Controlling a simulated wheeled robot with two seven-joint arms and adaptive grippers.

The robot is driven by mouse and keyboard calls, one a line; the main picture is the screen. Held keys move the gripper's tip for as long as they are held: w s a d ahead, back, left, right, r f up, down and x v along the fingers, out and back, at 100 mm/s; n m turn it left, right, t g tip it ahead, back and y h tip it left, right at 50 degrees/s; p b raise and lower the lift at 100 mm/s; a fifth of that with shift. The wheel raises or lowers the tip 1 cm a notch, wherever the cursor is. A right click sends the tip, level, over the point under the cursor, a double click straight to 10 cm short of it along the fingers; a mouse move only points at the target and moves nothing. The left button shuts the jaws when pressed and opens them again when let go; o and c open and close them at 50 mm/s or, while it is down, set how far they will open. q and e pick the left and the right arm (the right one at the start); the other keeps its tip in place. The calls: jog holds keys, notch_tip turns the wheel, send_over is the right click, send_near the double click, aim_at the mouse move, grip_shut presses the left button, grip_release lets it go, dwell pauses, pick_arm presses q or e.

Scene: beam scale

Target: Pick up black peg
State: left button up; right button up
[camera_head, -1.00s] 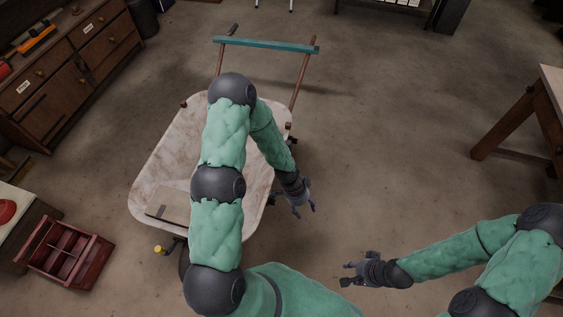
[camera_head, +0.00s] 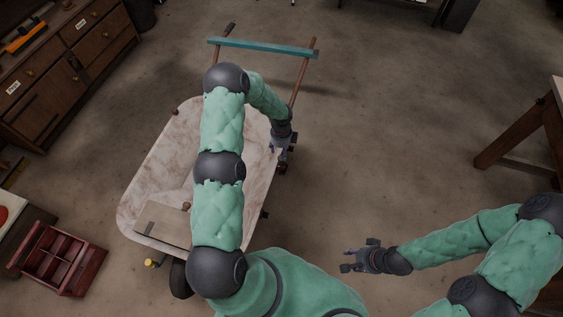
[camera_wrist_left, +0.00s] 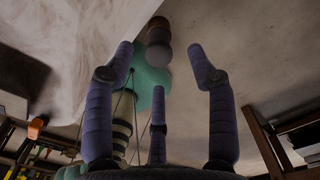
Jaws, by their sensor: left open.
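I cannot single out a black peg with certainty. A short dark strip (camera_head: 150,229) lies on the flat board (camera_head: 165,222) at the near left end of the pale cart tray (camera_head: 160,160). My left gripper (camera_head: 284,156) is at the tray's right edge, pointing down, open and empty. In the left wrist view its spread fingers (camera_wrist_left: 160,75) have a short cylinder (camera_wrist_left: 158,42), brown with a grey part, beyond them. I cannot tell which part of the cart this is. My right gripper (camera_head: 352,261) is open and empty above the floor at lower right.
A teal bar (camera_head: 265,45) spans two brown posts at the cart's far end. My left arm hides part of the tray. A red divided box (camera_head: 62,260) sits at lower left, a wooden cabinet (camera_head: 60,85) at upper left. Floor right of the cart is clear.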

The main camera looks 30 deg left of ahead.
aim_at(281, 157)
pick_arm(q)
jog(key=shift+s+f+b, duration=0.15)
jog(key=shift+f+b, duration=0.35)
jog(key=shift+f, duration=0.85)
jog(key=shift+s+f+b, duration=0.1)
jog(key=shift+f+b, duration=0.35)
jog(key=shift+f, duration=0.85)
jog(key=c, duration=1.1)
